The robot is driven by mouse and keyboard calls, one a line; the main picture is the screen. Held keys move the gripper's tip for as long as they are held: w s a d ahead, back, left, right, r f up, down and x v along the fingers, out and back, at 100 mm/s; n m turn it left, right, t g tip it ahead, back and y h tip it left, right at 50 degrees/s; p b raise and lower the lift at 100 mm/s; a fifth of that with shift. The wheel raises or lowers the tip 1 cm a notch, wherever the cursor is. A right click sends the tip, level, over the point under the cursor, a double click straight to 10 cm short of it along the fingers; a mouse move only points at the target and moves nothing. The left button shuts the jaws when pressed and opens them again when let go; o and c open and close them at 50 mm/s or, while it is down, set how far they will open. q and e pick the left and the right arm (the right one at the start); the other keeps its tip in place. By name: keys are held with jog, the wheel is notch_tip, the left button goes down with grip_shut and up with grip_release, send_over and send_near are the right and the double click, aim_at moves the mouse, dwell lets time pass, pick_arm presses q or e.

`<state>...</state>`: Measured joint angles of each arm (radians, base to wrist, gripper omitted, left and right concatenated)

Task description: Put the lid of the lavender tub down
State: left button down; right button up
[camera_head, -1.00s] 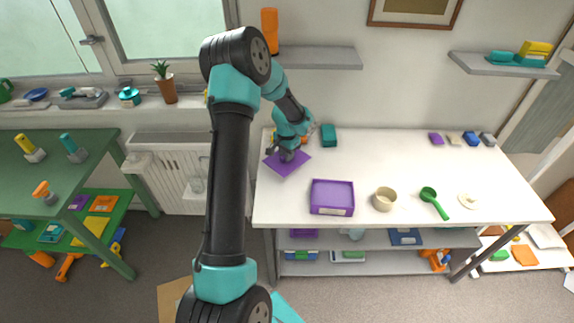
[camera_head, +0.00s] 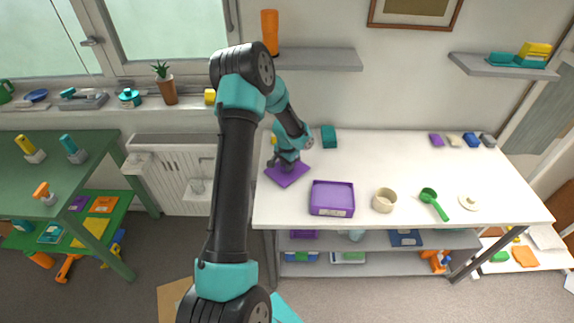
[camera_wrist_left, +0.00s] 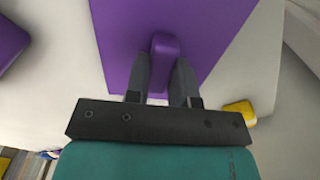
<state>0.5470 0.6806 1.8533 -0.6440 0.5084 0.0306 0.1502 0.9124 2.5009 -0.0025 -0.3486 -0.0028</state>
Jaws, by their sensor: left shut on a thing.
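The lid (camera_head: 284,176) is a flat purple square with a knob, at the left end of the white table. My left gripper (camera_head: 290,163) is above it, shut on the knob. In the left wrist view the gripper (camera_wrist_left: 163,75) has its fingers on both sides of the knob (camera_wrist_left: 165,45), and the lid (camera_wrist_left: 205,30) spreads out beneath. The lid is low over the table or on it; I cannot tell if it touches. The open purple tub (camera_head: 332,198) with a pale label stands to the lid's right, apart from it. My right gripper is not in view.
A teal block (camera_head: 328,137) stands behind the lid. A beige cup (camera_head: 384,200), a green scoop (camera_head: 432,201) and a small cream item (camera_head: 469,202) lie right of the tub. Several small blocks line the back right. The table's middle (camera_head: 400,160) is clear.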

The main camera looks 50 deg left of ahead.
pick_arm(q)
jog(key=c, duration=1)
grip_release()
jog(key=shift+f, duration=0.1)
notch_tip(320, 180, up, 12)
jog(key=shift+r, duration=0.15)
